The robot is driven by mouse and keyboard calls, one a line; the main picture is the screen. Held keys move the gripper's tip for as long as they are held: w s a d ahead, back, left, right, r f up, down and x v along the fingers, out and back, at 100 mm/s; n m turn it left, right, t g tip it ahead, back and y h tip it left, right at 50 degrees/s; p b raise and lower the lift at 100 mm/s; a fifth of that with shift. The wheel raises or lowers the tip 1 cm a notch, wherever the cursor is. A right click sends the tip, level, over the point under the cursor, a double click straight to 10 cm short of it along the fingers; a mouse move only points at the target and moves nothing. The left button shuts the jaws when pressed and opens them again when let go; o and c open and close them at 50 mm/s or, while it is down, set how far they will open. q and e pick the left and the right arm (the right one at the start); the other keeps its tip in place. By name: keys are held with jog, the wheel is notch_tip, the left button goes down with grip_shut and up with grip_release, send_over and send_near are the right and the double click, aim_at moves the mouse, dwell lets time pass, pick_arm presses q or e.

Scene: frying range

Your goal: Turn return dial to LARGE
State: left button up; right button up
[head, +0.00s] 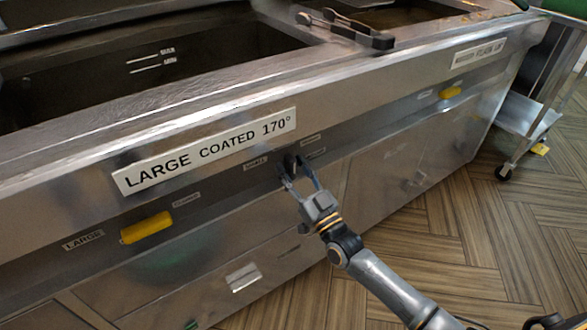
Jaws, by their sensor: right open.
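The fryer's front panel carries a small dark dial (289,161), just under the right end of the sign (205,152) reading "LARGE COATED 170°". My right gripper (294,174) is open, with its two fingers spread at the dial. The fingers partly cover the dial, so I cannot tell where it points or whether they touch it. A small label (255,163) left of the dial seems to read "SMALL". Farther left on the panel is a label (83,240) reading "LARGE", beside a yellow handle (146,228). My left gripper is not in view.
Another yellow handle (450,92) and a second sign (479,53) are farther right. A steel cart (527,115) on casters stands at the right. The wooden floor before the fryer is clear.

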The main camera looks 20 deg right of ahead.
jog(key=v, duration=1.2)
